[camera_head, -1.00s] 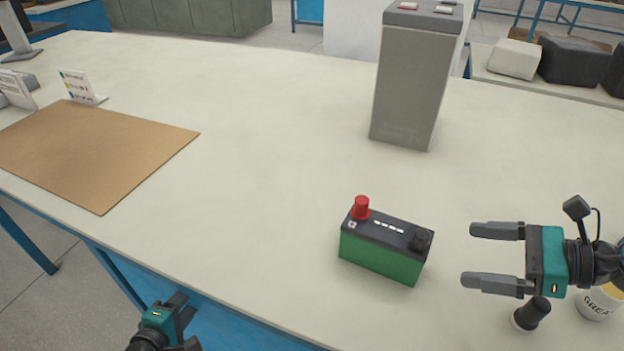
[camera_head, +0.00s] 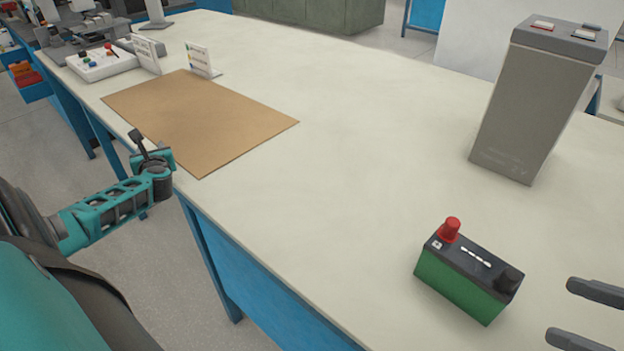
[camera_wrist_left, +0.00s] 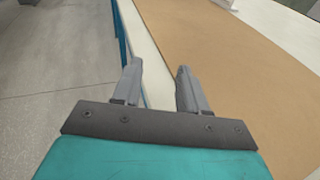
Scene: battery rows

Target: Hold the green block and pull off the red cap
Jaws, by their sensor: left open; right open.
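The green block (camera_head: 459,287) is a battery with a black top, standing upright on the pale table at the lower right of the head view. The red cap (camera_head: 449,229) sits on its left terminal, and a black cap (camera_head: 509,280) on the other. My right gripper (camera_head: 585,316) shows only its two fingers at the right edge, open and empty, apart from the block's right side. My left gripper (camera_wrist_left: 158,84) is open and empty in the left wrist view, near the table's left edge, far from the block. In the head view its fingers are hard to make out.
A tall grey battery (camera_head: 530,105) stands behind the block. A brown mat (camera_head: 200,120) lies on the table's left part, with small white sign cards (camera_head: 200,60) behind it. A white tray (camera_head: 100,66) with small coloured pieces is at the far left. The table's middle is clear.

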